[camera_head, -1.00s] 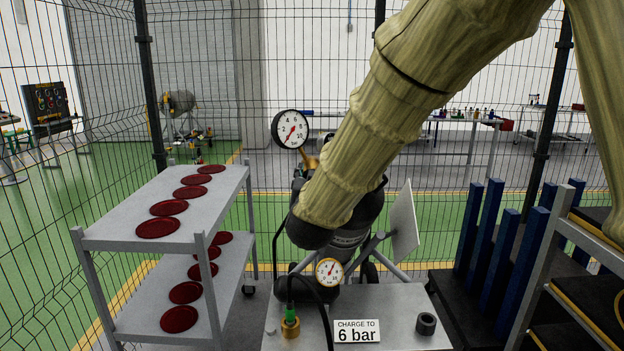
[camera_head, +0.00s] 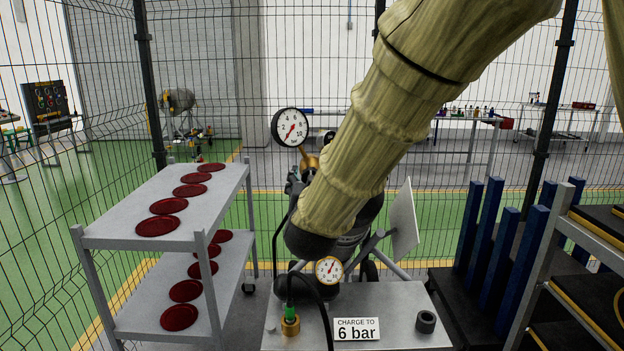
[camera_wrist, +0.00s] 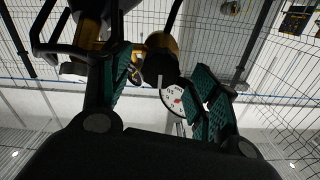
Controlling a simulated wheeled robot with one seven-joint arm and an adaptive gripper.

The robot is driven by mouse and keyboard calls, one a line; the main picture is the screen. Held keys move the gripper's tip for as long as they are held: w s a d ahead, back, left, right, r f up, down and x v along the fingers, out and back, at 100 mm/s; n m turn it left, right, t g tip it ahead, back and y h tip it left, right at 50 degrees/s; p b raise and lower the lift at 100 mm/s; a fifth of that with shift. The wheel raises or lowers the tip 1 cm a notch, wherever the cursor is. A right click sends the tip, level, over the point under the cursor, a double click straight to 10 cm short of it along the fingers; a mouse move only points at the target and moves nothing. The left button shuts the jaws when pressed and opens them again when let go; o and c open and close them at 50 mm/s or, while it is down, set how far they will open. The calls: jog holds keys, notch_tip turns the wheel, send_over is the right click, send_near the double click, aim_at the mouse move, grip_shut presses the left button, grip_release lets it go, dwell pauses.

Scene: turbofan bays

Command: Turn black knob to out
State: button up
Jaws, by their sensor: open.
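In the wrist view a dark rounded part, which looks like the black knob (camera_wrist: 160,68), sits below a brass fitting (camera_wrist: 159,41). My gripper (camera_wrist: 164,84) is open, with one green-padded finger to the left of this part and one to the right. Nothing is held, and I cannot tell whether either pad touches it. A large white dial gauge (camera_head: 291,128) stands left of my arm on a brass fitting; a white dial also shows between the fingers in the wrist view (camera_wrist: 172,98).
A small gauge (camera_head: 328,270) and a "charge to 6 bar" sign (camera_head: 356,329) are at the metal bench (camera_head: 400,305). A grey cart (camera_head: 110,215) with dark red discs stands left. Blue uprights (camera_head: 500,258) and a shelf rack stand right. Wire fence surrounds the area.

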jog(key=s, duration=0.8)
jog(key=shift+s, duration=0.35)
jog(key=shift+f, duration=0.15)
jog(key=s+d+f+g, duration=0.2)
jog(key=d+f+g, duration=0.15)
jog(key=f, duration=0.95)
jog(key=s+d+f+n+g, duration=0.1)
jog(key=s+d+f+g, duration=0.2)
jog(key=f, duration=1.1)
jog(key=s+d+f+g, duration=0.2)
jog(key=d+f, duration=0.3)
jog(key=f, duration=0.8)
jog(key=s+d+f+g, duration=0.3)
jog(key=s+f, duration=0.5)
jog(key=s, duration=0.3)
jog(key=s+d+f+g, duration=0.3)
jog(key=s+d+f, duration=0.1)
jog(key=s+f, duration=0.4)
jog(key=s+d+f+n+g, duration=0.1)
jog(key=s+d+f+g, duration=0.2)
jog(key=s+f, duration=0.5)
jog(key=s+d, duration=0.1)
jog(key=s, duration=0.4)
jog(key=shift+s+d, duration=0.15)
jog(key=shift+s, duration=0.2)
